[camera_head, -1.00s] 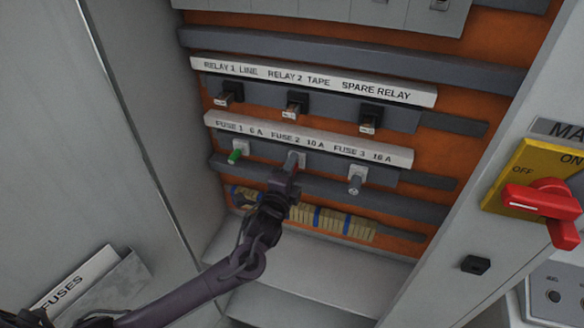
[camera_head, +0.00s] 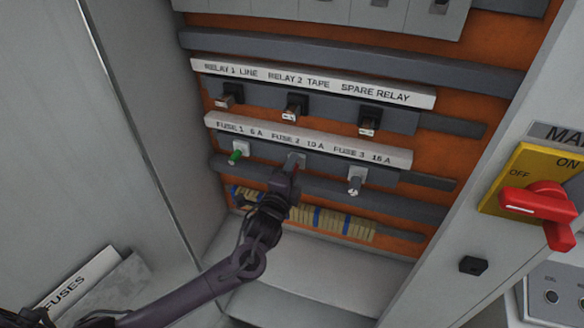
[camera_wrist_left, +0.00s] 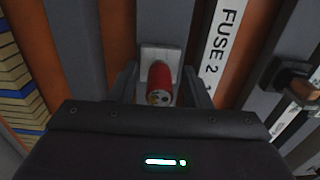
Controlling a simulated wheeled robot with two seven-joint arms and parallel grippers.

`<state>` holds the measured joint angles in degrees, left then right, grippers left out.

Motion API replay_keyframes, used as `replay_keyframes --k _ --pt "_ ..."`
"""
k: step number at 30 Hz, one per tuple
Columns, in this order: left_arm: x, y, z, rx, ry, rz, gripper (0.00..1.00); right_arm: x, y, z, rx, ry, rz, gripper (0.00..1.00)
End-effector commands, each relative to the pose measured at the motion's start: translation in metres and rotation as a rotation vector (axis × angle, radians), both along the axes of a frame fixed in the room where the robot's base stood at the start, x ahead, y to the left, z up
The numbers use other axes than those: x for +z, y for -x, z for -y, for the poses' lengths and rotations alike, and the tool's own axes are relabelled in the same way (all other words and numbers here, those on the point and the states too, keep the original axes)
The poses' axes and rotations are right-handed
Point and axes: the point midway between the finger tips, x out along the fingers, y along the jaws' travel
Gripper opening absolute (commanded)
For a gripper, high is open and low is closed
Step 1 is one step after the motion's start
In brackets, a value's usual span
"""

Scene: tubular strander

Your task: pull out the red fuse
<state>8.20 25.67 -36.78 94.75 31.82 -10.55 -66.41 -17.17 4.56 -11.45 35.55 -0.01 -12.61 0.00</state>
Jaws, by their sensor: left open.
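The red fuse (camera_wrist_left: 161,82) sits in a pale square holder (camera_wrist_left: 160,53) beside the FUSE 2 label in the left wrist view. My left gripper (camera_wrist_left: 162,88) is open, with one finger on each side of the red fuse. I cannot tell whether either finger touches it. In the head view my left gripper (camera_head: 288,172) is at the middle position of the fuse row and hides the red fuse there. My right gripper is not in view.
A green fuse (camera_head: 236,157) is to the left and a grey fuse (camera_head: 355,184) to the right. Relays (camera_head: 295,108) sit above and terminal blocks (camera_head: 330,221) below. A red switch handle (camera_head: 538,203) is on the right panel. A FUSES holder (camera_head: 95,285) is at lower left.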

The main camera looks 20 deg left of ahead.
Motion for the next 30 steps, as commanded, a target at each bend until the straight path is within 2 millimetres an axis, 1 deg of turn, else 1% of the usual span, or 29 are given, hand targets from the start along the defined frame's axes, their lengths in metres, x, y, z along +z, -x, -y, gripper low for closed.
replay_keyframes --k 4,14,22,30 --pt "-0.001 0.000 0.000 0.000 0.000 0.000 0.44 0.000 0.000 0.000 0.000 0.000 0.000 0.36" --pt "0.000 0.000 0.000 0.000 0.000 0.000 0.00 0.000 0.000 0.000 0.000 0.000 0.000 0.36" --pt "0.000 0.002 0.000 0.000 0.000 0.000 0.00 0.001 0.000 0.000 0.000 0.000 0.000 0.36" --pt "0.000 0.012 0.000 -0.001 0.000 -0.001 0.00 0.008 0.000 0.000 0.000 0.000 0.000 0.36"
